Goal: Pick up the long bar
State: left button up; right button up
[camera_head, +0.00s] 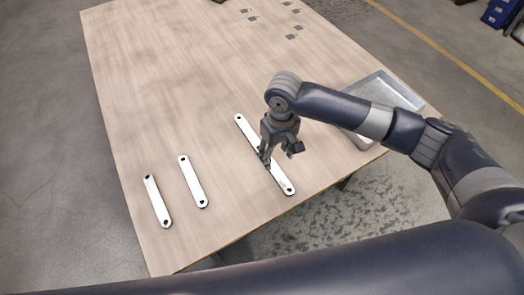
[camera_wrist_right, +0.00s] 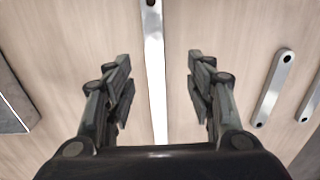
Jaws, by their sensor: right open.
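The long bar (camera_head: 246,128) is a flat pale metal strip with a dark hole near each end. It lies on the wooden table, slanting toward the front edge. My right gripper (camera_head: 270,158) is over its middle and hides part of it. In the right wrist view the long bar (camera_wrist_right: 154,70) runs between the two open fingers of my right gripper (camera_wrist_right: 160,75), with a gap on each side. Its near end is hidden behind the gripper body. My left gripper is not in view.
Two shorter bars (camera_head: 157,200) (camera_head: 193,182) lie to the left on the table (camera_head: 170,80). A grey metal tray (camera_head: 385,84) stands at the right edge, partly behind my right arm. Several small dark brackets (camera_head: 292,37) lie at the far end. The table's middle is clear.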

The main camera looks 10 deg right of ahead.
aim_at(276, 171)
jog(key=f, duration=1)
jog(key=shift+w+d+f+p, duration=0.2)
jog(key=shift+d+f+p, duration=0.05)
jog(key=shift+d+p, duration=0.15)
jog(key=shift+a+r, duration=0.1)
grip_shut()
